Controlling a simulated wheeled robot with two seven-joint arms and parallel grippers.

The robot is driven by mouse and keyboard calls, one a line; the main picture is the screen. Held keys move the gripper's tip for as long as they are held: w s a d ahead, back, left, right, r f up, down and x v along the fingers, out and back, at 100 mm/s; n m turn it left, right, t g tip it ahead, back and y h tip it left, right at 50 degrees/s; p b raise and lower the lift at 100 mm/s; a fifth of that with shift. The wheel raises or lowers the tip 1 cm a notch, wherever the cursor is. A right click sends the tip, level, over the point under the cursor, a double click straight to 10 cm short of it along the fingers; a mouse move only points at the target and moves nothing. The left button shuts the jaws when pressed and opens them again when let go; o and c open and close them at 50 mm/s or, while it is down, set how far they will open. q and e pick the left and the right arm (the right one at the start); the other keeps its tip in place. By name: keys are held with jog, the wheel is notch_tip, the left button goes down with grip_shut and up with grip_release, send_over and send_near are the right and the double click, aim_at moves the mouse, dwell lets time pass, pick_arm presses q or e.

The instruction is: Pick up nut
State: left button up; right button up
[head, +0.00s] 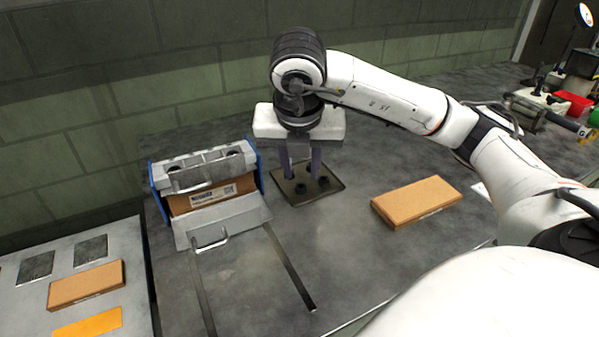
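Several small black nuts sit on a dark square plate (327,194) on the grey table. One nut (301,188) is near the plate's front corner, and another nut (323,182) is to its right. My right gripper (301,174) points down over the plate, with its two fingers apart, one on the left and one on the right. The fingertips are close to the nuts and partly cover the back of the plate. I cannot tell whether they touch any nut. No nut is visibly held. My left gripper is not in view.
A metal fixture (204,175) with blue sides and an open front flap stands left of the plate, holding a brown box (200,200). A cardboard box (416,202) lies to the right. A lower side table (30,310) holds flat boxes and plates.

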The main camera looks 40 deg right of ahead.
aim_at(301, 184)
jog(key=x, duration=0.5)
jog(key=shift+w, duration=0.1)
jog(key=shift+c, duration=0.7)
grip_shut()
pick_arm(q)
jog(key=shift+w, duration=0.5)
pick_arm(e)
jog(key=shift+r, duration=0.1)
